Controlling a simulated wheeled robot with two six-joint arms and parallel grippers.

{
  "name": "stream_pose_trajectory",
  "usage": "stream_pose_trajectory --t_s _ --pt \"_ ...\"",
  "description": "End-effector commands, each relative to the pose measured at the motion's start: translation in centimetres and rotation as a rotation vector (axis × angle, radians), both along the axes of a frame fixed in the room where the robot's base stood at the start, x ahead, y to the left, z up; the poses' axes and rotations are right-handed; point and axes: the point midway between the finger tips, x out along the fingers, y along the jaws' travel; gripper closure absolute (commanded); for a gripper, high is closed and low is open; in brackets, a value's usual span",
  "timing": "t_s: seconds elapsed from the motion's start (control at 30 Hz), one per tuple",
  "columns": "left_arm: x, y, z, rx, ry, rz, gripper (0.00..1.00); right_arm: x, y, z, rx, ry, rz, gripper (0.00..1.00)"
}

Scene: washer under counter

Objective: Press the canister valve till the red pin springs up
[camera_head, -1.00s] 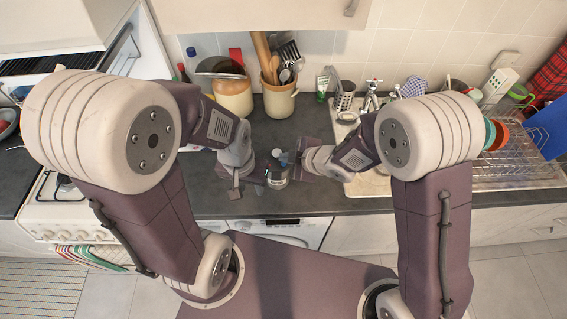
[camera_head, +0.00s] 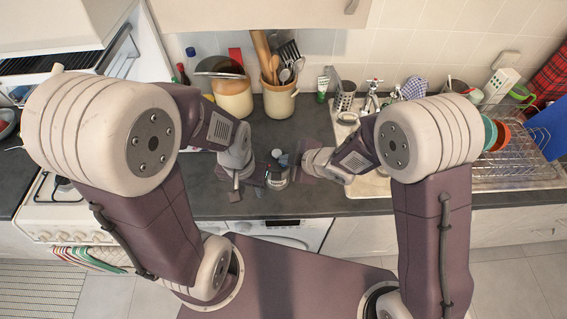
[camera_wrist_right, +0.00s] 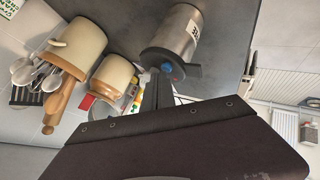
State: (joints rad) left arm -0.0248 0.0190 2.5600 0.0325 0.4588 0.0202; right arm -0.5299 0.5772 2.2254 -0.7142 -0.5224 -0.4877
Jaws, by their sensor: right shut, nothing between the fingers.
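A silver canister (camera_wrist_right: 176,35) with dark lettering and a black top shows in the right wrist view. A blue disc (camera_wrist_right: 177,72) with a small red spot (camera_wrist_right: 167,67) beside it sits on its top. The canister also shows small in the head view (camera_head: 277,178), on the counter between my grippers. My right gripper (camera_wrist_right: 157,76) is shut and empty, its tips close to the canister's top; contact cannot be told. My left gripper (camera_head: 263,178) is low at the canister's left side; its fingers are too small and hidden to judge.
A tan crock with utensils (camera_head: 279,101) and a tan jar (camera_head: 233,97) stand at the counter's back. The stove (camera_head: 60,205) is left, the sink (camera_head: 372,182) and dish rack (camera_head: 515,165) right. Dark counter behind the canister is clear.

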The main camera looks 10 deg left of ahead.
Motion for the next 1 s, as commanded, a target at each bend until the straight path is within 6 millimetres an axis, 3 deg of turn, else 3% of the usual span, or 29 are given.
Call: stream_pose_trajectory --t_s 0.3,0.6,1.0 --pt "0.0 0.0 -0.2 0.0 0.0 0.0 0.64 0.0 0.0 -0.2 0.0 0.001 0.001 1.0" --pt "0.0 0.0 1.5 0.0 0.0 0.0 0.64 0.0 0.0 1.7 0.0 0.001 0.001 1.0" --pt "0.0 0.0 2.0 0.0 0.0 0.0 0.64 0.0 0.0 2.2 0.0 0.0 0.0 1.0"
